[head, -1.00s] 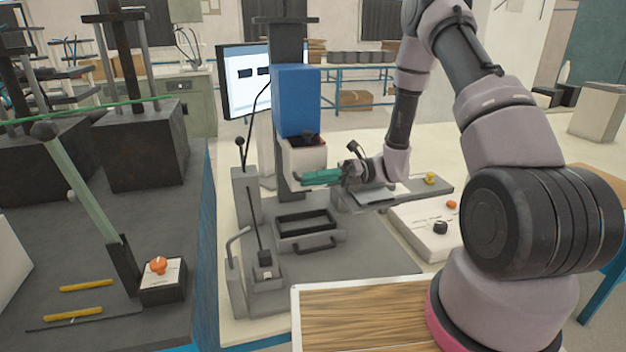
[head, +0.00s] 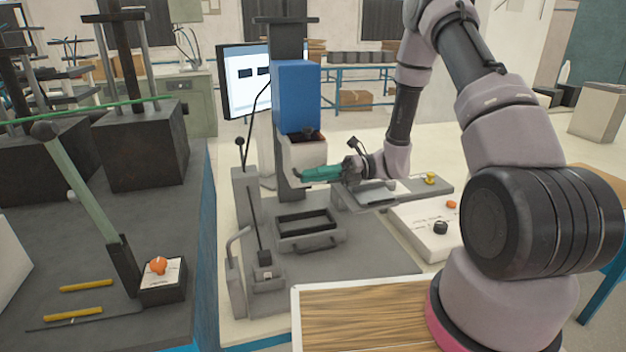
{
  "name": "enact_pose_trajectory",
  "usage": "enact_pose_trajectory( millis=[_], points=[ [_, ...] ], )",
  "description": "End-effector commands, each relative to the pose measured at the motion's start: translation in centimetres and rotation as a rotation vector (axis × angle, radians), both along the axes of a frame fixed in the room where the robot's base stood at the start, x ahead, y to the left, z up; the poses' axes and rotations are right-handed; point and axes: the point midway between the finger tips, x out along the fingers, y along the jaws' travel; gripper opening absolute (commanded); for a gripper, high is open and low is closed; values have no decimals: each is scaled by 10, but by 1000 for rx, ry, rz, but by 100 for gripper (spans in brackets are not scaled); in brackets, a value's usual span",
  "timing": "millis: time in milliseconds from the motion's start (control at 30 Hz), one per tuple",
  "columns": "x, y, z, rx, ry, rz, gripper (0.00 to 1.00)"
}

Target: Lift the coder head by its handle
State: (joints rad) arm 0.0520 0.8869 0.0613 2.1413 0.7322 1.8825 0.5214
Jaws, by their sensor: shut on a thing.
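The coder head shows as a blue block (head: 297,95) above a pale lower housing (head: 304,154), on a dark upright column. My gripper (head: 299,175), green with a dark end, reaches in from the right across the front of the pale housing. It is shut on the head's handle. The fingers and handle are small and mostly hidden here, so the exact grip cannot be made out. The head is clear of the dark open tray (head: 304,222) in front of it.
A lever with a ball knob (head: 240,141) stands left of the head. A grey rail (head: 395,190) and a white control box (head: 428,228) lie to the right. A monitor (head: 243,82) stands behind. The grey base in front is mostly clear.

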Motion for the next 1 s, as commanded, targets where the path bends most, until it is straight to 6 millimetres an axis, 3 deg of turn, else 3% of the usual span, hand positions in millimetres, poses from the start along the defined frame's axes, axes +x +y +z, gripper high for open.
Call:
enact_pose_trajectory(
  millis=[200,533,567,600,633,1000],
  points=[
    [1,-1,34,0,-5,-2,0],
    [0,-1,39,-1,-1,-2,0],
    [0,-1,38,-1,-2,-2,25],
    [0,-1,38,-1,-1,-2,41],
    [0,-1,38,0,-1,-3,45],
    [2,-5,38,0,-1,-4,45]
  ],
)
